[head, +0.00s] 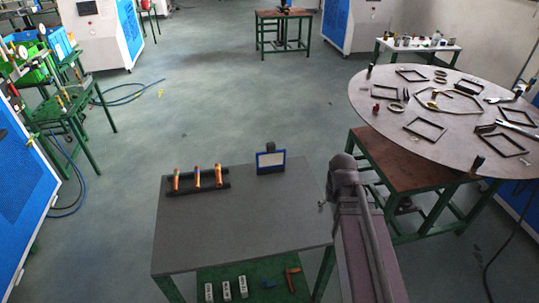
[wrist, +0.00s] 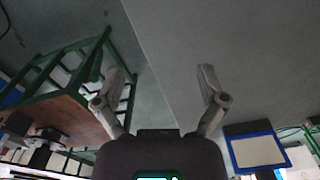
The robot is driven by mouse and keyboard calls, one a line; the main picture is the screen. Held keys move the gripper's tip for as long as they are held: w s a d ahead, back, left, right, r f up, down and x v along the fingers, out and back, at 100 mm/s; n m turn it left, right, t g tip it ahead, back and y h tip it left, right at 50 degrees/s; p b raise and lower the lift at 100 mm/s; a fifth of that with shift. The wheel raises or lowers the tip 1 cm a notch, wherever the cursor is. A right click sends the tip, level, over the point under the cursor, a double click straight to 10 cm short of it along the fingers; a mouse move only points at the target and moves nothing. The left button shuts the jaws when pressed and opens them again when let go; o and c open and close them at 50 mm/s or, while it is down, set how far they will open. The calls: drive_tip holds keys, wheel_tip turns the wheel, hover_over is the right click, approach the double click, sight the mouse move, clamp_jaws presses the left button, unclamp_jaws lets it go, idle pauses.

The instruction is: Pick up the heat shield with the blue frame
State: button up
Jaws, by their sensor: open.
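The heat shield with the blue frame (head: 271,162) stands upright near the back right of the grey table in the head view. It has a pale panel and a dark piece above its top edge. In the wrist view the blue-framed shield (wrist: 257,150) is at the lower right, outside the fingers. My gripper (wrist: 160,73) is open and empty, its two fingers spread apart. The table edge shows between the fingers. In the head view my arm stands at the table's right edge and mostly hides the gripper.
The grey table (head: 240,225) is mostly clear in front. A dark rack (head: 198,184) with three orange-brown cylinders stands left of the shield. Several small parts lie on the green lower shelf (head: 245,270). A round table (head: 450,105) with frames and tools is at the right.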

drive_tip(key=w+a+r+n+p, duration=0.1)
drive_tip(key=w+a+r+p, duration=0.7)
drive_tip(key=w+r+p, duration=0.4)
wheel_tip(320, 180, up, 9)
drive_tip(key=n+p, duration=0.2)
drive_tip(key=p, duration=0.6)
hover_over(271, 143)
drive_tip(key=shift+a+f, duration=0.2)
drive_tip(key=shift+a, duration=0.05)
drive_tip(key=shift+f+b, duration=0.15)
drive_tip(key=shift+b, duration=0.25)
wheel_tip(271, 143, down, 8)
drive_tip(key=b, duration=0.8)
drive_tip(key=shift+f, duration=0.15)
drive_tip(key=shift+f, duration=0.1)
drive_tip(key=shift+d+f+b, duration=0.15)
drive_tip(key=shift+f+b, duration=1.1)
drive_tip(key=shift+b, duration=0.15)
drive_tip(key=shift+d+f+b, duration=0.1)
drive_tip(key=shift+f+b, duration=1.15)
drive_tip(key=shift+b, duration=0.1)
